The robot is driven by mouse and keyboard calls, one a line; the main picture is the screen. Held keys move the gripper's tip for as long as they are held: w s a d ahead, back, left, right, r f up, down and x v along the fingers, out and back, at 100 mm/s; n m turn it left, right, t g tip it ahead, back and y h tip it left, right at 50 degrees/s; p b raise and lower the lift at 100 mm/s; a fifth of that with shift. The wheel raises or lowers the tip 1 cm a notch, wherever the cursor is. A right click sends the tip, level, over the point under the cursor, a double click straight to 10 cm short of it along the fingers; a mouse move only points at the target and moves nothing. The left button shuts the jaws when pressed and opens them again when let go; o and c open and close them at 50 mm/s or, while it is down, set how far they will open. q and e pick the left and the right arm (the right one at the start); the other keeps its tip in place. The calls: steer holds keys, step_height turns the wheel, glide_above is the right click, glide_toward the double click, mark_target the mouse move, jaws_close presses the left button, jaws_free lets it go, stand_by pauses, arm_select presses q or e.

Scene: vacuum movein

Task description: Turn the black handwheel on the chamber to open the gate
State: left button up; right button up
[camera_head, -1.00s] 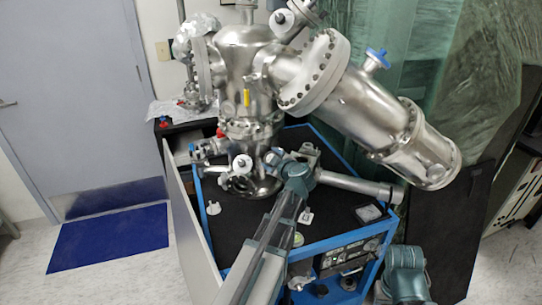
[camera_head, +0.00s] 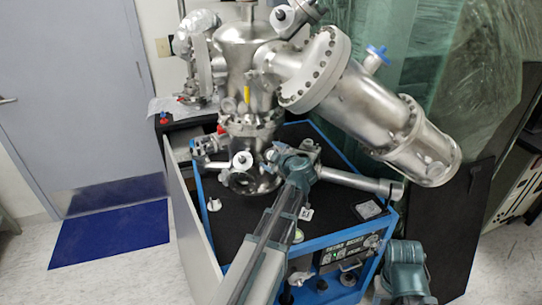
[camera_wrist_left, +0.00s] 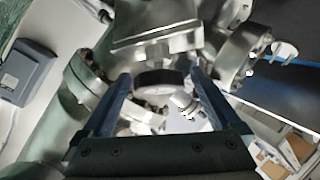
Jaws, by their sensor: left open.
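The steel vacuum chamber (camera_head: 247,65) stands on the black top of a blue-framed cart. My left arm reaches up to the chamber's lower part, with the left gripper (camera_head: 274,157) by the low flanges. In the left wrist view, the left gripper (camera_wrist_left: 160,92) is open, its two dark fingers apart. The black handwheel (camera_wrist_left: 160,77) shows as a dark rim between and beyond the fingers, under a square metal block. I cannot tell whether the fingers touch it. In the head view the handwheel is hidden or too small to make out.
Steel ports and bolted flanges (camera_wrist_left: 88,80) crowd both sides of the left gripper. A large cylinder (camera_head: 375,105) slants out to the right. The cart top (camera_head: 330,205) has bare room at the front. A blue mat (camera_head: 110,235) lies on the floor left.

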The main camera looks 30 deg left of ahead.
arm_select(q)
steer(key=p+v, duration=0.4)
steer(key=v, duration=1)
steer(key=shift+p, duration=0.35)
steer(key=shift+a, duration=0.1)
